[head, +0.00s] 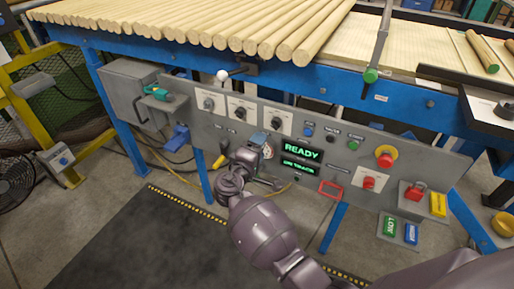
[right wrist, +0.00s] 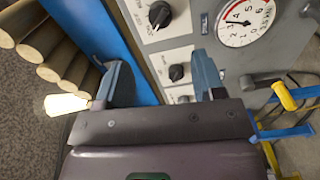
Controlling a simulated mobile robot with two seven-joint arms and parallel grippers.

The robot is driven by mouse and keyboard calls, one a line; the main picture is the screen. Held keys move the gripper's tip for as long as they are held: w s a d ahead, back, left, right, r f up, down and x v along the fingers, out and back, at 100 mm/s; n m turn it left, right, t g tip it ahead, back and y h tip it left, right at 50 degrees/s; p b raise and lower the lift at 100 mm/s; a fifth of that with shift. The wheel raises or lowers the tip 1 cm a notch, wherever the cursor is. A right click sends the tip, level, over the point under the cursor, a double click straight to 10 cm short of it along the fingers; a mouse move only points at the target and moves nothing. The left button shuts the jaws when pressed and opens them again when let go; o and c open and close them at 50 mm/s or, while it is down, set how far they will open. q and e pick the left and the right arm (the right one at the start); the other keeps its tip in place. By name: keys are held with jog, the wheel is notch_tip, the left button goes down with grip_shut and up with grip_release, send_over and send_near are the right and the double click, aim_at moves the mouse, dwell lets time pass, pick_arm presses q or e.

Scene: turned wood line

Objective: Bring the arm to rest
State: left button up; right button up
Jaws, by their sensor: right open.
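My right arm reaches up from the lower right in the head view. Its gripper (head: 258,141) is in front of the grey control panel (head: 215,125), beside a round gauge (head: 268,151). In the right wrist view the gripper (right wrist: 163,78) is open, with its two blue-grey fingers apart and nothing between them but the panel behind. The gauge (right wrist: 245,22) and black selector knobs (right wrist: 177,72) show past the fingertips. Whether a finger touches the panel cannot be told. My left gripper is not in view.
Wooden rods (head: 210,25) lie on the blue-framed table above the panel. A white ball knob (head: 222,75) and yellow-handled lever (head: 221,160) stick out nearby. The dark floor mat (head: 140,245) is clear.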

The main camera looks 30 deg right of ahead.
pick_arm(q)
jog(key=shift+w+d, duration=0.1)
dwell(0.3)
pick_arm(e)
jog(key=w+a+t+y, duration=0.3)
jog(key=a+y, duration=0.1)
jog(key=y, duration=0.3)
jog(key=s+m+y+p, duration=0.25)
jog(key=s+y, duration=0.35)
jog(key=s, duration=0.5)
pick_arm(q)
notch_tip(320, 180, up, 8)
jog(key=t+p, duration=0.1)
jog(key=p, duration=0.5)
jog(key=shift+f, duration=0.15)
pick_arm(e)
jog(key=s+d+f+m+g, duration=0.1)
jog(key=s+d+f, duration=0.1)
jog(key=s, duration=1.3)
jog(key=s+d+f+m+g+y, duration=0.1)
jog(key=s+d+f+m+g, duration=0.1)
jog(key=s, duration=1.3)
jog(key=shift+s+d+f, duration=0.35)
jog(key=shift+d+f, duration=0.3)
jog(key=shift+d, duration=0.1)
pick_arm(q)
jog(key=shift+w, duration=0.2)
